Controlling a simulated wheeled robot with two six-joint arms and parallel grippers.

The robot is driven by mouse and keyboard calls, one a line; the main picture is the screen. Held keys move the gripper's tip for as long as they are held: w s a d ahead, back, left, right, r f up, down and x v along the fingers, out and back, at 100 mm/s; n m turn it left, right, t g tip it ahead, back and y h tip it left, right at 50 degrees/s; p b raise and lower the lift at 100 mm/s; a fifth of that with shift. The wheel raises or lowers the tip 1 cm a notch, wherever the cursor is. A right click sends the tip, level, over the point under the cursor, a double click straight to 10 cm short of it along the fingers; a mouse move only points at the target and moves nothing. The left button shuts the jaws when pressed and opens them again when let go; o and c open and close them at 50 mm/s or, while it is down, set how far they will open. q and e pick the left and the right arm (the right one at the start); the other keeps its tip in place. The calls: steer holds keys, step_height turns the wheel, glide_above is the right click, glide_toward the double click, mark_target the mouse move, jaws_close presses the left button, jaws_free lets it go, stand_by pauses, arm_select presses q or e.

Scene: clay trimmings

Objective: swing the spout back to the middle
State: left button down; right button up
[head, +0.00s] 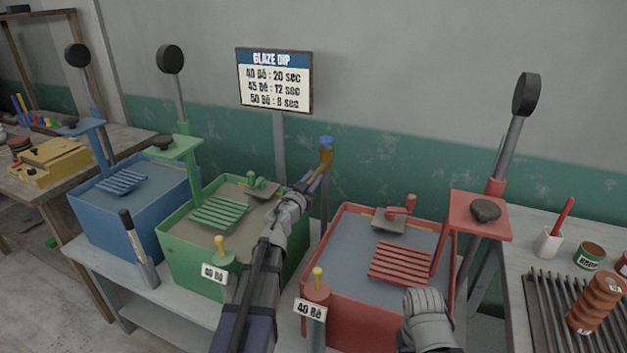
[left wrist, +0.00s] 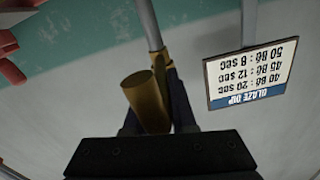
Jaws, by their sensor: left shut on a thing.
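The brass spout (head: 326,156) shows in the head view with a blue cap (head: 327,141), on a grey pipe (head: 324,205) between the green tank (head: 180,262) and the red tank (head: 340,318). My left gripper (head: 316,181) reaches up from the bottom and is shut on the spout. In the left wrist view the brass spout (left wrist: 147,100) sits between the dark fingers (left wrist: 158,110), its round end toward the camera. The gripper partly hides the spout. My right arm shows at the bottom right, but its gripper fingers do not show.
A blue tank (head: 165,205) stands left of the green one. Racks and upright levers rise from the tanks. A glaze dip sign (head: 275,80) is behind. A right-hand table holds a black grille (head: 545,310), a stacked clay piece (head: 595,303) and pots.

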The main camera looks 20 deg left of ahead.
arm_select(q)
steer(key=c, duration=0.8)
jaws_free()
steer(key=shift+o, duration=0.2)
steer(key=s, duration=0.7)
steer(key=shift+s, duration=0.4)
steer(key=shift+a, duration=0.1)
